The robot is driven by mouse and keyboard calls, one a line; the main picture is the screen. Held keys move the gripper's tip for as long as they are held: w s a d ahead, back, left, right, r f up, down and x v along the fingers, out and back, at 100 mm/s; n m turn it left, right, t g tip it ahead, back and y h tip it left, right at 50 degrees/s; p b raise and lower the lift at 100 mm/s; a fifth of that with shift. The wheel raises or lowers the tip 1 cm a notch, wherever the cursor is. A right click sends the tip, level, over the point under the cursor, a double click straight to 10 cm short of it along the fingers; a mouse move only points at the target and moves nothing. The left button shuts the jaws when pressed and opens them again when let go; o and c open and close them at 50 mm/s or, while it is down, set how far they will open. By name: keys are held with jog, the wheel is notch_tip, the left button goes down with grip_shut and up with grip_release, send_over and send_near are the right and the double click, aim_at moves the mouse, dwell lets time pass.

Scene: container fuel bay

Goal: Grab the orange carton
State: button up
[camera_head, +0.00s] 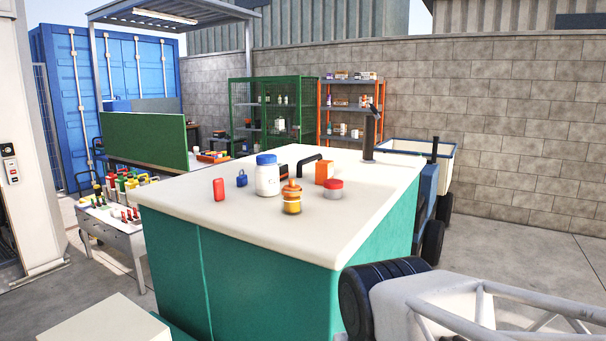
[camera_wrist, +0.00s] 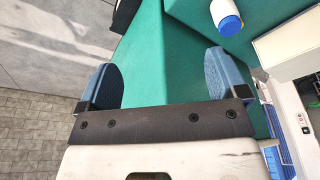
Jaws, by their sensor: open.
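The orange carton (camera_head: 323,172) is a small upright box on the pale top of the green-sided counter (camera_head: 262,235) in the head view. It stands behind a red-lidded jar (camera_head: 333,190) and to the right of a black curved handle-like item (camera_head: 308,163). My gripper (camera_wrist: 158,76) shows in the wrist view with its two blue fingers spread wide and nothing between them. The carton is not seen in the wrist view. In the head view only part of my arm shows at the lower right, apart from the carton.
An orange bottle (camera_head: 291,200), a white jar with blue lid (camera_head: 267,180), a blue padlock-like item (camera_head: 241,179) and a red item (camera_head: 219,189) share the countertop. A dark post (camera_head: 370,135) stands at its back right. The countertop's front right is clear.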

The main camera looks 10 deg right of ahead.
jog(key=shift+r, duration=0.1)
jog(key=shift+c, duration=0.3)
jog(key=w+r+v, duration=0.1)
jog(key=w+v, duration=0.2)
jog(key=v, duration=0.8)
jog(key=w+v, duration=0.2)
jog(key=v, duration=0.9)
jog(key=w+r+m+y, duration=0.35)
jog(key=w+m, duration=0.25)
jog(key=w, duration=0.9)
jog(key=m+t+y, duration=0.6)
jog(key=m+y, duration=0.1)
jog(key=m, duration=1.3)
send_over(331, 167)
jog(key=s+d, duration=0.3)
jog(key=s, duration=0.1)
notch_tip(331, 167, down, 3)
jog(key=f, duration=0.4)
jog(key=shift+w+d+f, duration=0.3)
jog(key=shift+w, duration=0.05)
jog(key=shift+f, duration=0.45)
